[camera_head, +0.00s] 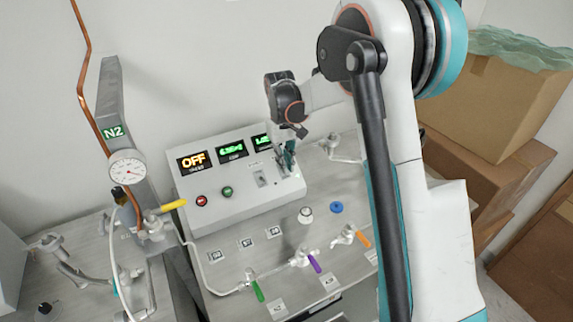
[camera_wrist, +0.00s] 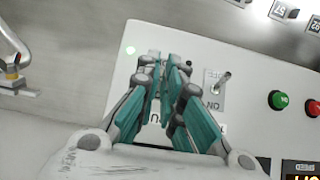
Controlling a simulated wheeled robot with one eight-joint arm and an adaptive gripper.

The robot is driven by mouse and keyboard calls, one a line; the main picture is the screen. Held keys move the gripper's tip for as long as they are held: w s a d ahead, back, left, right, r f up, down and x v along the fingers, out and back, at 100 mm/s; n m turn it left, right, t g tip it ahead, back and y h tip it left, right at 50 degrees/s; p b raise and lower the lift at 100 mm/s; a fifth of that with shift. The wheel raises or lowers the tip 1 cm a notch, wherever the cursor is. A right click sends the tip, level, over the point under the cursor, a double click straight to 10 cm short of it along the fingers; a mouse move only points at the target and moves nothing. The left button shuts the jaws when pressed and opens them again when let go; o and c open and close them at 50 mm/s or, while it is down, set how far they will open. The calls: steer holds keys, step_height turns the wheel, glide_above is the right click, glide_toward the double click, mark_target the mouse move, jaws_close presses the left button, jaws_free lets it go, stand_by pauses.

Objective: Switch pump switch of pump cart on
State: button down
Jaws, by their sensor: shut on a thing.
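The pump cart's sloped control box (camera_head: 235,205) stands against the wall. Its left display (camera_head: 194,160) reads OFF in orange. My gripper (camera_head: 287,160) is at the right end of the box face. In the wrist view its teal fingers (camera_wrist: 168,95) are close together over a switch position, shut on what appears to be the pump switch. The lever and most of its label are hidden by the fingers, so its position cannot be told. A second toggle switch (camera_wrist: 222,82), marked ON and OFF, stands free beside the fingers; it also shows in the head view (camera_head: 262,180).
A red button (camera_head: 201,201) and green button (camera_head: 227,191) sit left of the switches. Valves with green (camera_head: 258,291), purple (camera_head: 315,262) and orange (camera_head: 363,239) handles stand in front. An N2 post with a gauge (camera_head: 127,168) is left. Cardboard boxes (camera_head: 500,100) are right.

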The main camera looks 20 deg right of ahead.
steer(key=shift+w+g, duration=0.25)
steer(key=shift+g, duration=0.25)
steer(key=c, duration=1.7)
jaws_free()
steer(key=shift+a+r, duration=0.1)
steer(key=shift+r, duration=0.05)
steer(key=v, duration=1.2)
steer(key=shift+w+a, duration=0.15)
steer(key=shift+w, duration=0.05)
